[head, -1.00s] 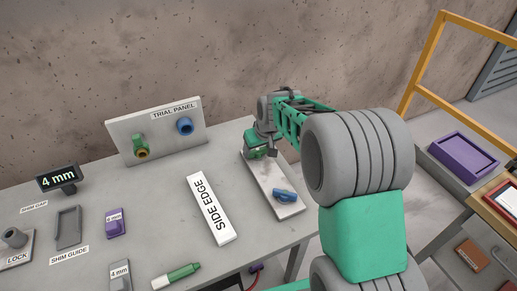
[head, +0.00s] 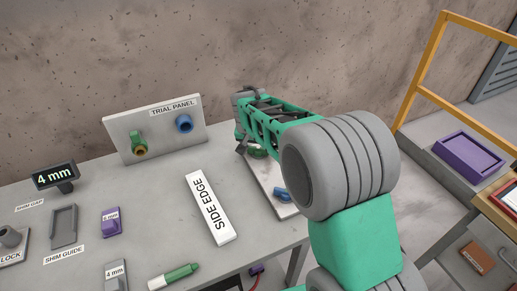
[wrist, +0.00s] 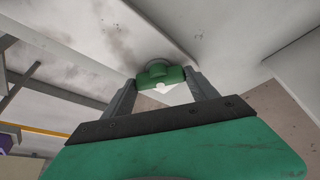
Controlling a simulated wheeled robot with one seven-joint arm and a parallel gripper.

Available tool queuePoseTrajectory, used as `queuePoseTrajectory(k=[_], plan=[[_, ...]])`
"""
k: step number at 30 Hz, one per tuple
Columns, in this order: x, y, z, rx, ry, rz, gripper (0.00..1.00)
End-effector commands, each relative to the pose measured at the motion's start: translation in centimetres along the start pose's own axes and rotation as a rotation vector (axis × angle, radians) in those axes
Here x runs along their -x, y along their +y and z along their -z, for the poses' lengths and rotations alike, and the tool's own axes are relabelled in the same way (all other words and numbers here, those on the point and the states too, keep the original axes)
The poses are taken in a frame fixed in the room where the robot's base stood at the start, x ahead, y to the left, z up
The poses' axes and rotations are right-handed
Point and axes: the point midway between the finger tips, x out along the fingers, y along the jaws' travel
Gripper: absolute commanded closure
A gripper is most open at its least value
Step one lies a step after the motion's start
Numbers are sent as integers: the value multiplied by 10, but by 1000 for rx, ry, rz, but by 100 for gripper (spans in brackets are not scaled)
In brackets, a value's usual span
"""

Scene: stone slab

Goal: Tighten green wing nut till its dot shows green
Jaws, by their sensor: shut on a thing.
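The green wing nut (wrist: 158,74) sits between the two grey fingers of my gripper (wrist: 160,82) in the wrist view, with a finger against each side. My gripper is shut on it. A small white spot (wrist: 161,87) shows at its near edge; I see no green dot. In the head view the pale plate (head: 264,178) lies at the table's right end, and a bit of green at its far end (head: 258,153) is mostly hidden by my arm. A blue wing nut (head: 282,194) is at the plate's near end, partly covered by my arm.
A trial panel (head: 155,125) with a green and a blue fitting stands at the back of the table. A green-and-white marker (head: 175,276) lies near the front edge. A yellow rail (head: 422,70) stands at right.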

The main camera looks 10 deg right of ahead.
Motion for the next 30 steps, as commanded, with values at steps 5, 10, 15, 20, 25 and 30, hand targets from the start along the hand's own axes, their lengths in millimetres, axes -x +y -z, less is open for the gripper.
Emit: queuePoseTrajectory(k=[5,10,15,20,25,30], plan=[[0,-1,-1,-72,-1,-30,73],[0,-1,0,-110,0,-46,73],[0,-1,0,-121,-1,-50,73],[0,-1,0,-121,-1,-50,73],[0,-1,0,-120,-1,-50,29],[0,-1,0,-120,-1,-50,15]])
